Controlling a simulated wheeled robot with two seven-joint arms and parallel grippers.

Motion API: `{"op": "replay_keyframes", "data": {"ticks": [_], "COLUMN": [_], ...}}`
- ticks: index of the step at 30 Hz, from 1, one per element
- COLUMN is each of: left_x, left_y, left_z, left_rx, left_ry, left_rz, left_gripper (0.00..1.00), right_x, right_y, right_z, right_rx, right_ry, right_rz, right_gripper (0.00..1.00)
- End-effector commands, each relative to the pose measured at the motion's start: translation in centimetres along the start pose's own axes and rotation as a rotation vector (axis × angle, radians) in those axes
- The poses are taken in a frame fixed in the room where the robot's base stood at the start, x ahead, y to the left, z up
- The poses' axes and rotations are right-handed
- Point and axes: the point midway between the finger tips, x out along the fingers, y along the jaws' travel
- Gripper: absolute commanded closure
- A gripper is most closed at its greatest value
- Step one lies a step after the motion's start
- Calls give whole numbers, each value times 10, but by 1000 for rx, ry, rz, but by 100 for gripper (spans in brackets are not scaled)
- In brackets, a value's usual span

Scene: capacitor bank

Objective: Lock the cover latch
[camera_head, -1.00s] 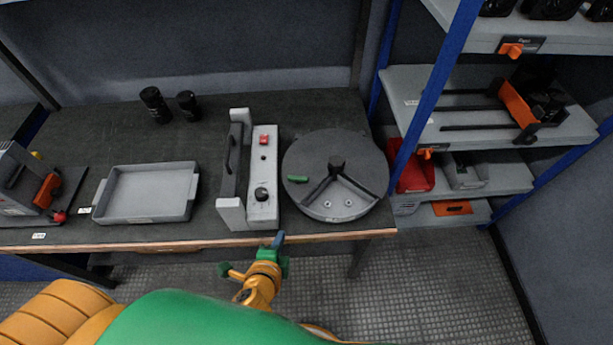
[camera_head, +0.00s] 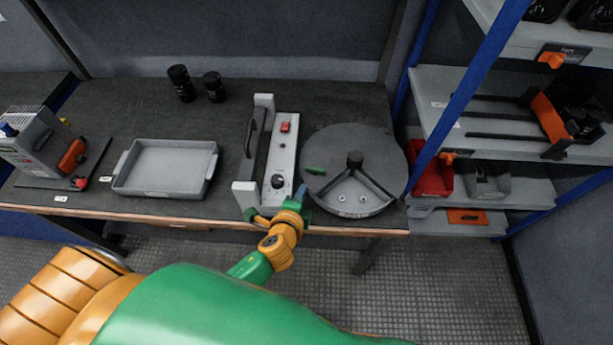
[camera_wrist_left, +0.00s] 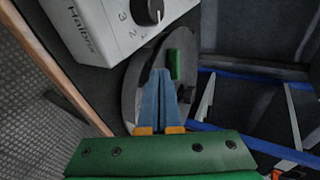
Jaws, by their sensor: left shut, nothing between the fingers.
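The green latch (camera_head: 316,170) lies on the left part of the round grey cover (camera_head: 375,147), which sits on the bench. In the left wrist view the green latch (camera_wrist_left: 175,64) shows just beyond the fingertips, over the dark round cover (camera_wrist_left: 131,92). My left gripper (camera_head: 301,191) is shut and empty, its blue fingers close to the cover's front left edge and a little short of the latch. Its fingers (camera_wrist_left: 162,74) also lie together in the wrist view. I cannot tell whether they touch anything. My right gripper is out of view.
A light control box with a knob (camera_head: 278,182) stands just left of the cover, close to my gripper. A grey tray (camera_head: 165,196) and two black cylinders (camera_head: 182,84) are farther left. A blue-posted shelf (camera_head: 463,95) stands at the right.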

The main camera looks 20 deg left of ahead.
Motion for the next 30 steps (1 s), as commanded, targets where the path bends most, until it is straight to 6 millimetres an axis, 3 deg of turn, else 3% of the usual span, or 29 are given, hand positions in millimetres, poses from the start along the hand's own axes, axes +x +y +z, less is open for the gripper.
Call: {"op": "replay_keyframes", "data": {"ticks": [3, 9, 30], "left_x": [24, 46, 60], "left_y": [-4, -17, -26], "left_z": [0, 0, 7], "left_rx": [0, -1, 21], "left_ry": [-1, 1, 31], "left_rz": [-1, 0, -2], "left_gripper": [100, 100, 100], "right_x": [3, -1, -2], "right_y": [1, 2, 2], "right_z": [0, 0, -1], "right_rx": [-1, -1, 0], "right_ry": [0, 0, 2], "right_rz": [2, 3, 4], "right_gripper": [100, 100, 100]}}
